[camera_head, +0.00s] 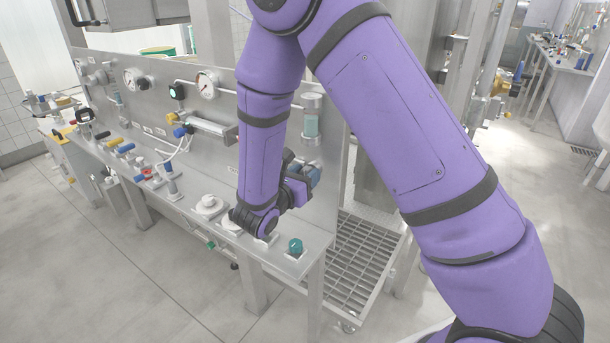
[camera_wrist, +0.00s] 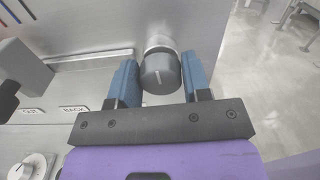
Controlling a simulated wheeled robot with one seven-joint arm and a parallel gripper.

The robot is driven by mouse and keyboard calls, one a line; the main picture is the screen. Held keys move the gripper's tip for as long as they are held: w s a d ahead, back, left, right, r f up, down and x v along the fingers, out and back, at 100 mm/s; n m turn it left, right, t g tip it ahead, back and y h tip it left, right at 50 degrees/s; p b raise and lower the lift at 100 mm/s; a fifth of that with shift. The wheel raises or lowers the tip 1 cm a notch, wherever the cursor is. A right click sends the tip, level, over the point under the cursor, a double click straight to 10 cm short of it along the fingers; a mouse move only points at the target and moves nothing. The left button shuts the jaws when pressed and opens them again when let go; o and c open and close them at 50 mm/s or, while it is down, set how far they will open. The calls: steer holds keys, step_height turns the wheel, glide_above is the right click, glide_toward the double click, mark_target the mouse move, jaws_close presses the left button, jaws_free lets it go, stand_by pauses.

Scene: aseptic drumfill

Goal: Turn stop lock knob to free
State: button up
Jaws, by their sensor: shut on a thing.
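A dark grey round knob (camera_wrist: 160,73) with a short white line on its face sits on a silver collar on the upright steel panel in the wrist view. My gripper (camera_wrist: 161,80) has its two blue fingers on either side of this knob and is shut on it. The white line stands close to upright. I read no label beside the knob that names it or marks a free position. In the head view my gripper (camera_head: 308,174) is at the right end of the panel, mostly behind my purple forearm, and the knob is hidden there.
A grey block (camera_wrist: 20,78) with a black part stands left, near labels reading OUT and BACK. A white dial (camera_wrist: 33,167) is at lower left. A teal knob (camera_head: 295,246) stands on the bench's front corner. Gauges (camera_head: 206,84) line the panel. Floor at right is open.

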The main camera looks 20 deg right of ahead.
steer(key=n, duration=0.4)
steer(key=shift+a, duration=0.1)
steer(key=n, duration=0.4)
steer(key=shift+w+f+n, duration=0.1)
steer(key=shift+n, duration=0.2)
steer(key=n, duration=0.4)
steer(key=shift+f, duration=0.1)
steer(key=shift+f+n, duration=0.1)
steer(key=shift+n, duration=2.2)
steer(key=o, duration=0.9)
steer(key=shift+a, duration=0.1)
steer(key=v, duration=1)
steer(key=shift+s+a, duration=0.2)
steer(key=shift+a, duration=0.1)
